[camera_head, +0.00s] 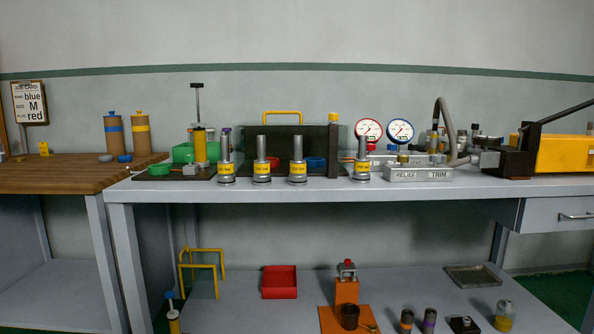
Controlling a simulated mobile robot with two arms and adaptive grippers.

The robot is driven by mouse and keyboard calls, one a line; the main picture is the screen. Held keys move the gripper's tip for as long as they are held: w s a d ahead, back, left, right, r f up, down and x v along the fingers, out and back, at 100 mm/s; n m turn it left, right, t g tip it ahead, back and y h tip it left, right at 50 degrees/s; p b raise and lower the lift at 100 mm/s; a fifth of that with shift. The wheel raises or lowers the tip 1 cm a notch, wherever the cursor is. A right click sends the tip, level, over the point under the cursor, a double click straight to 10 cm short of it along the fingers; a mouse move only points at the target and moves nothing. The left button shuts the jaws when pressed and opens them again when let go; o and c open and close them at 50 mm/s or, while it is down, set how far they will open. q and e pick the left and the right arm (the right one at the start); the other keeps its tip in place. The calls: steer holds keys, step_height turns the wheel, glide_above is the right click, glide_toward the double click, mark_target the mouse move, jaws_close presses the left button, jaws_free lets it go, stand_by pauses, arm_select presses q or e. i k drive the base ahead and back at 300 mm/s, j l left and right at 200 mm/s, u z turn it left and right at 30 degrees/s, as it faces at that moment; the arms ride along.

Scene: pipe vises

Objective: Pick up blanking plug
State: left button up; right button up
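No thing in view is clearly marked as a blanking plug, and I cannot tell which one it is. Several grey metal cylinders with yellow labels, such as this one (262,163), stand upright in a row at the front of the grey bench (330,188). Small blue pieces (124,158) lie on the wooden bench (60,178) at the left. A green bin (183,152) stands behind the cylinders, its contents hidden. Neither of my grippers is in view.
A job card (30,103) reads blue, M, red. Two round gauges (368,130) (400,131) stand above a block marked RELIEF and TRIM (418,174). A yellow pump (564,153) is at the right. The lower shelf holds a red tray (279,283) and an orange stand (346,291).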

mark_target(298, 176)
steer(key=j, duration=0.9)
steer(key=i+l, duration=0.25)
steer(key=l, duration=0.15)
steer(key=i+l, duration=0.5)
steer(key=l, duration=0.25)
steer(key=i+l, duration=0.25)
steer(key=l+u, duration=0.05)
steer(key=l, duration=0.05)
